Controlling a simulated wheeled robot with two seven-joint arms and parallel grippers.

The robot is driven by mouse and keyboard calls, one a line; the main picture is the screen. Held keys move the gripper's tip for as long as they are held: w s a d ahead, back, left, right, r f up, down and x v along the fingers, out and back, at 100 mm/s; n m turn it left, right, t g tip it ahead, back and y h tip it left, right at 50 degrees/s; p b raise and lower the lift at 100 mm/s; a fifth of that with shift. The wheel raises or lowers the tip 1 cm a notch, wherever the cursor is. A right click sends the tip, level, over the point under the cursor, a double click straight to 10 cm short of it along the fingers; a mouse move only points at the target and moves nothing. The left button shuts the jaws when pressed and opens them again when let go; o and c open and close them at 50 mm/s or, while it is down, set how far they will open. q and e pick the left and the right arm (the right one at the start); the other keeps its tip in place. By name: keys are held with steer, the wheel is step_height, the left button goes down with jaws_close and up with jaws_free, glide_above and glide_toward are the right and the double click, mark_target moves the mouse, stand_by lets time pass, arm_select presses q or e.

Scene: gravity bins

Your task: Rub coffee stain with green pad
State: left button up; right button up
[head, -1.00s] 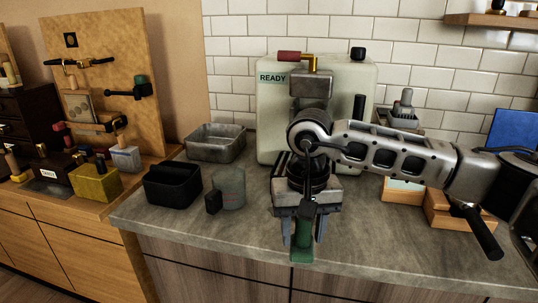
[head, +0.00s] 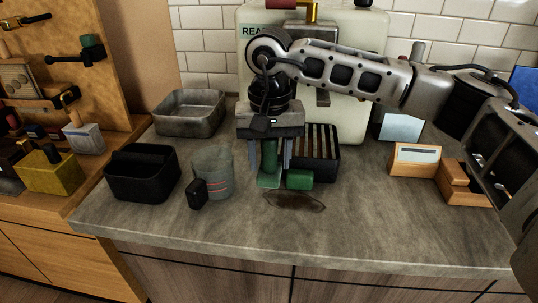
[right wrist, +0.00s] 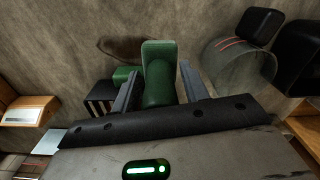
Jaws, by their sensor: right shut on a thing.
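My right gripper (head: 270,165) is shut on a green pad with an upright handle and flat foot (head: 269,181). It holds the pad upright at the counter, behind and left of the stain; whether the foot touches the counter I cannot tell. The dark brown coffee stain (head: 295,200) lies on the grey counter, uncovered, near the front. In the right wrist view the pad (right wrist: 160,70) sits between the fingers, with the stain (right wrist: 122,48) partly hidden behind it. A small green block (head: 299,180) stands just right of the pad. My left gripper is not in view.
A black slatted rack (head: 318,158) stands behind the green block. A glass jug with a black handle (head: 213,172), a black caddy (head: 142,174) and a metal tray (head: 190,112) are on the left. Wooden boxes (head: 415,160) stand right. The front right counter is clear.

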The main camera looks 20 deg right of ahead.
mark_target(269, 175)
steer(key=shift+f+b, duration=0.3)
steer(key=shift+f, duration=0.3)
step_height(269, 175, down, 4)
steer(key=b, duration=0.3)
steer(key=shift+r, duration=0.25)
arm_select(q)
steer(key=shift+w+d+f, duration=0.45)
arm_select(e)
steer(key=shift+f, duration=0.1)
arm_select(q)
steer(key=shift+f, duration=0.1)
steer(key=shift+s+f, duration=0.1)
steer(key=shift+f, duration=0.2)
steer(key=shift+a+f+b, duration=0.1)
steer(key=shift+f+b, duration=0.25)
steer(key=shift+b, duration=0.35)
arm_select(e)
steer(key=shift+f, duration=0.65)
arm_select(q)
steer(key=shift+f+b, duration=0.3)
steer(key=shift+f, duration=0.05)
arm_select(e)
steer(key=shift+s+d+r, duration=0.1)
steer(key=shift+s+d, duration=0.4)
steer(key=shift+d, duration=0.35)
steer(key=shift+s+d, duration=0.5)
steer(key=shift+d, duration=0.35)
